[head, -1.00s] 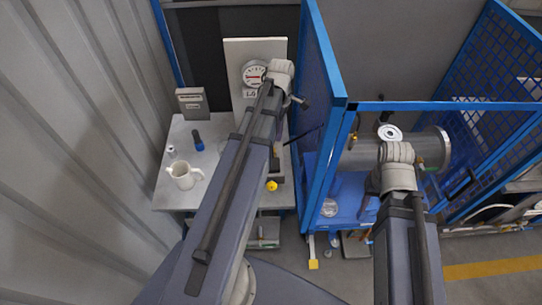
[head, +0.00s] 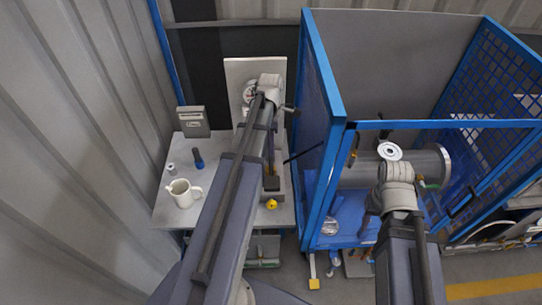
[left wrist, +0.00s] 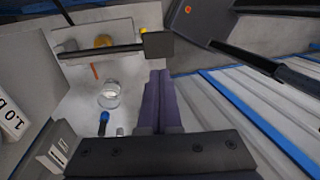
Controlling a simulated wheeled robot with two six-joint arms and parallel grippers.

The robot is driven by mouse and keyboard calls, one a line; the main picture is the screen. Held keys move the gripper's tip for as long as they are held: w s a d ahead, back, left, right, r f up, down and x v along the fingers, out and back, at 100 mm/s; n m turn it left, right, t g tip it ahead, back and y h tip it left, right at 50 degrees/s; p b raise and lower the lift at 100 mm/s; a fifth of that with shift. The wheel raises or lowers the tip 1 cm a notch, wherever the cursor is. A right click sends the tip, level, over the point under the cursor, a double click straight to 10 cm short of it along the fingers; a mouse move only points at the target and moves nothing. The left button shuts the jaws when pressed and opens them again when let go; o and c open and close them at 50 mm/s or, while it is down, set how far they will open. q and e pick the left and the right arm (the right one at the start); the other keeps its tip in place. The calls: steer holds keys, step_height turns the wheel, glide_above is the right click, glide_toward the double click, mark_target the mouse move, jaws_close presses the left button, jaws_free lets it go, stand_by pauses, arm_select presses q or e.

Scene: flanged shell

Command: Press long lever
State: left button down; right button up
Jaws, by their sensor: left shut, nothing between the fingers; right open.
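The long lever (left wrist: 100,50) is a dark bar with a square dark pad (left wrist: 158,46) at its end, in the left wrist view. In the head view, what looks like the same pad (head: 271,183) shows just right of my left arm; the bar is largely covered. My left gripper (left wrist: 157,76) is shut and empty, its purple-grey fingertips close to the pad in the left wrist view; I cannot tell whether they touch. In the head view my left arm hides its fingers.
A pale table (head: 165,212) carries a white jug (head: 184,192), a blue-and-black torch (head: 198,158) and a grey box (head: 193,121). A yellow knob (head: 271,204) is near the pad. The blue cage (head: 322,100) stands to the right, a corrugated wall (head: 70,150) to the left.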

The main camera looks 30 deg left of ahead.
mark_target(271, 182)
arm_select(q)
steer(key=b+x, duration=1.2)
steer(key=x, duration=0.1)
steer(key=shift+f+b, duration=0.25)
steer(key=shift+b, duration=0.05)
